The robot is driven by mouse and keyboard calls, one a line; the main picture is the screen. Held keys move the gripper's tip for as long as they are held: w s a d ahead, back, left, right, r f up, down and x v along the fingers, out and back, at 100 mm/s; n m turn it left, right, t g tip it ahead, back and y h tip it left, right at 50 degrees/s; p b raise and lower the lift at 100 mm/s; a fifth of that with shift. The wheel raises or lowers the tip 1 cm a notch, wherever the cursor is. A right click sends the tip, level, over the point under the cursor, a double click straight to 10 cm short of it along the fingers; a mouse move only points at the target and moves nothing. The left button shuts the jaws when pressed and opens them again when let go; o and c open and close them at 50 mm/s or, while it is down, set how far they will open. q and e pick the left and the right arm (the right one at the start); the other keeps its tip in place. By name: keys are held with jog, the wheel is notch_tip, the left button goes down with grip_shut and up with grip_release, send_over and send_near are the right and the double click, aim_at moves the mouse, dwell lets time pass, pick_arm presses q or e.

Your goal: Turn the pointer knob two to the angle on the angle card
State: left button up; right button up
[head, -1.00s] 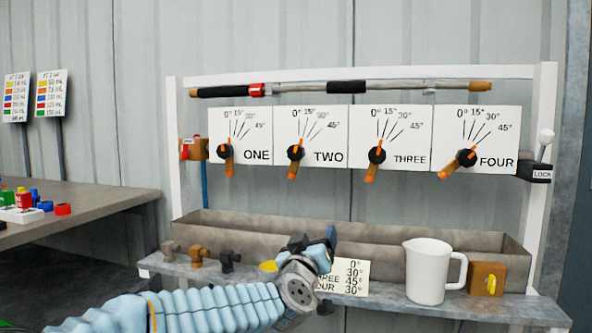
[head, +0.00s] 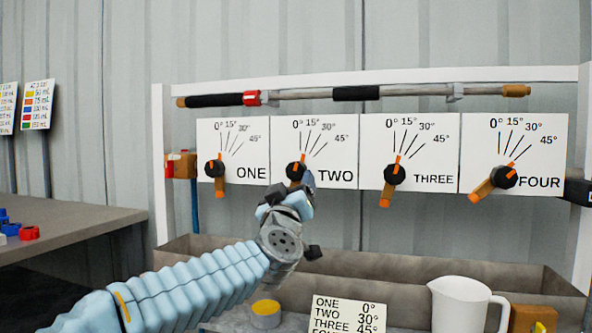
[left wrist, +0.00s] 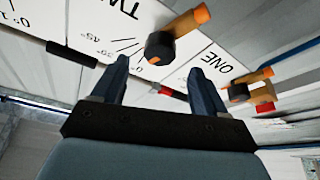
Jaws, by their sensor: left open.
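Pointer knob two (head: 295,171) is black with an orange pointer line, on the white panel marked TWO (head: 336,152); its line stands nearly upright, near the 0° mark. The angle card (head: 347,314) at the bottom reads ONE 0°, TWO 30°, THREE 45°; its lowest line is cut off. My left gripper (head: 305,184) is just below and to the right of knob two, covering its lower part. In the left wrist view, the open fingers (left wrist: 158,72) point toward knob two (left wrist: 160,48), which is ahead of the tips, not between them. My right gripper is not in view.
Knobs one (head: 214,168), three (head: 394,174) and four (head: 504,177) sit on neighbouring panels. A pipe (head: 310,93) runs above. Below are a grey trough (head: 400,265), a white jug (head: 462,303) and a yellow-topped cup (head: 265,312).

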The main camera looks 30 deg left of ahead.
aim_at(295, 173)
pick_arm(q)
jog(key=p+x, duration=0.1)
jog(key=x, duration=0.6)
jog(key=shift+w+a, duration=0.15)
jog(key=shift+w, duration=0.1)
